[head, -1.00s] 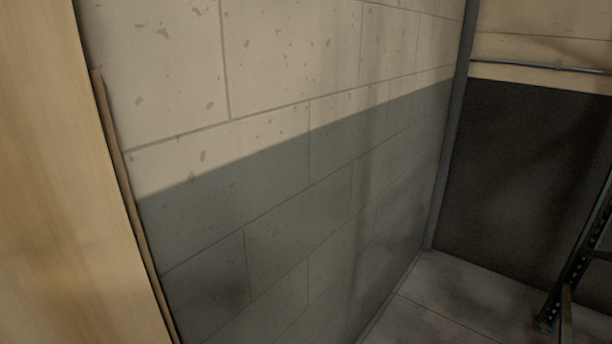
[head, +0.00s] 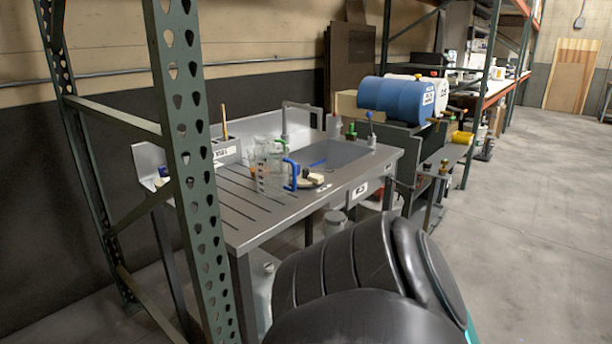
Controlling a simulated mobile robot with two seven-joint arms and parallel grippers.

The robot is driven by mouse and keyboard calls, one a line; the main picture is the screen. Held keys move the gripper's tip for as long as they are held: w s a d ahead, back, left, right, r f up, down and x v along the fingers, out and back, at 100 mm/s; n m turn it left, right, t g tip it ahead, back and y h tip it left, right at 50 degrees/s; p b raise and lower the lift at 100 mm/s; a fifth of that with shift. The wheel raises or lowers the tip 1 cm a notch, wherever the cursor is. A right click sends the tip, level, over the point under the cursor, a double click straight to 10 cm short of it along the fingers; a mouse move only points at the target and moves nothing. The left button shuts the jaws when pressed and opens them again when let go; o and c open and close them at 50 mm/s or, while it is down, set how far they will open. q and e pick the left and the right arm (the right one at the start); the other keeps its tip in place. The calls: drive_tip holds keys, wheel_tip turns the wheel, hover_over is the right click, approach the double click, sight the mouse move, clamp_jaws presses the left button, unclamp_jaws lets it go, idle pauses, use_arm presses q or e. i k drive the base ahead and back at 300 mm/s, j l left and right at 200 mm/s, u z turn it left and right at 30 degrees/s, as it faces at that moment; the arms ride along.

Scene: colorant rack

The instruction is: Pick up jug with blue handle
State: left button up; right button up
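A clear jug with a blue handle (head: 294,175) stands on the grey metal sink table (head: 236,222), left of the basin. Its handle is on the right side of its body. The clear body is hard to make out among other clear vessels behind and beside it. Neither of my grippers is in view, so I cannot tell whether they are open or shut.
A green perforated rack post (head: 190,150) rises in front of the table's left end. A small pale dish (head: 311,181) sits right of the jug. A blue drum (head: 398,98) lies behind. Concrete floor (head: 520,230) is open on the right.

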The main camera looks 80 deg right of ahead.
sight(272, 162)
drive_tip(key=z, duration=2.35)
drive_tip(key=l+u, duration=0.1)
drive_tip(key=u, duration=1.35)
drive_tip(key=l+u, duration=0.5)
drive_tip(key=u, duration=0.15)
drive_tip(key=k+l+u, duration=0.1)
drive_tip(key=l+u, duration=0.25)
drive_tip(key=k+l+u, duration=0.2)
drive_tip(key=l+u, duration=0.15)
drive_tip(key=k+l+u, duration=0.65)
drive_tip(key=k+l, duration=0.85)
drive_tip(key=k, duration=0.2)
